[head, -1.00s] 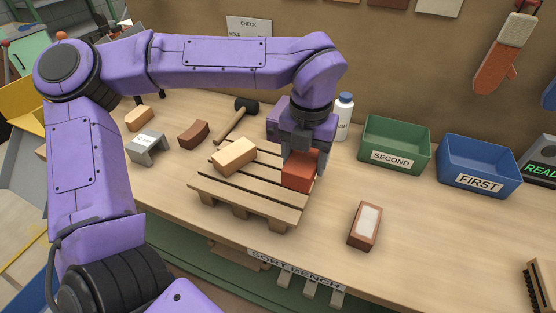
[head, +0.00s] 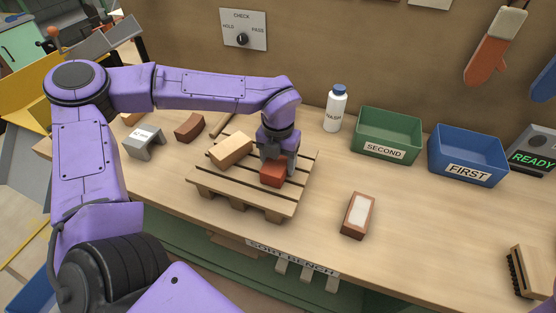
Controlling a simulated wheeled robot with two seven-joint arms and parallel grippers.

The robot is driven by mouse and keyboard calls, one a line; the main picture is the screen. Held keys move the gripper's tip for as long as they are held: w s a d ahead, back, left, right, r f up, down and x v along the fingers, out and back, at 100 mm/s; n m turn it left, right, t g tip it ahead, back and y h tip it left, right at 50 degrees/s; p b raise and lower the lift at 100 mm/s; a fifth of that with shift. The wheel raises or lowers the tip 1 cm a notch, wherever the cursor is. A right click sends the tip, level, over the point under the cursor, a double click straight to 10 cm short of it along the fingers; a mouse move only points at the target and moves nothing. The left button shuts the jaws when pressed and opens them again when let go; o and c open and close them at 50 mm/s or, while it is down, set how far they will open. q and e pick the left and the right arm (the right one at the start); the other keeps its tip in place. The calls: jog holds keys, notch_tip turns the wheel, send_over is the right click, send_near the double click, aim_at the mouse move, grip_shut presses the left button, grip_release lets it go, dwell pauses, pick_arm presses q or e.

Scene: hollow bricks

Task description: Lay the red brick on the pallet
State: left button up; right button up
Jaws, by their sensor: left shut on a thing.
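The red brick (head: 272,175) is in my left gripper (head: 278,160), whose fingers point down and are shut on it. The brick is over the right part of the wooden pallet (head: 242,207), low at the slats; I cannot tell whether it touches them. A tan brick (head: 231,149) lies on the pallet just left of the red one, with a narrow space between them. My right gripper is not in view.
A green SECOND bin (head: 384,152) and blue FIRST bin (head: 466,174) stand to the right. A white bottle (head: 335,112) is behind the pallet. A brown brick with a pale top (head: 358,216) lies right of it. A grey block (head: 143,143) and dark brick (head: 190,127) lie left.

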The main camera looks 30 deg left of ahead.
pick_arm(q)
jog(key=o, duration=1.5)
jog(key=shift+f, duration=0.1)
notch_tip(320, 180, up, 12)
jog(key=shift+r+b, duration=0.2)
jog(key=shift+b, duration=0.25)
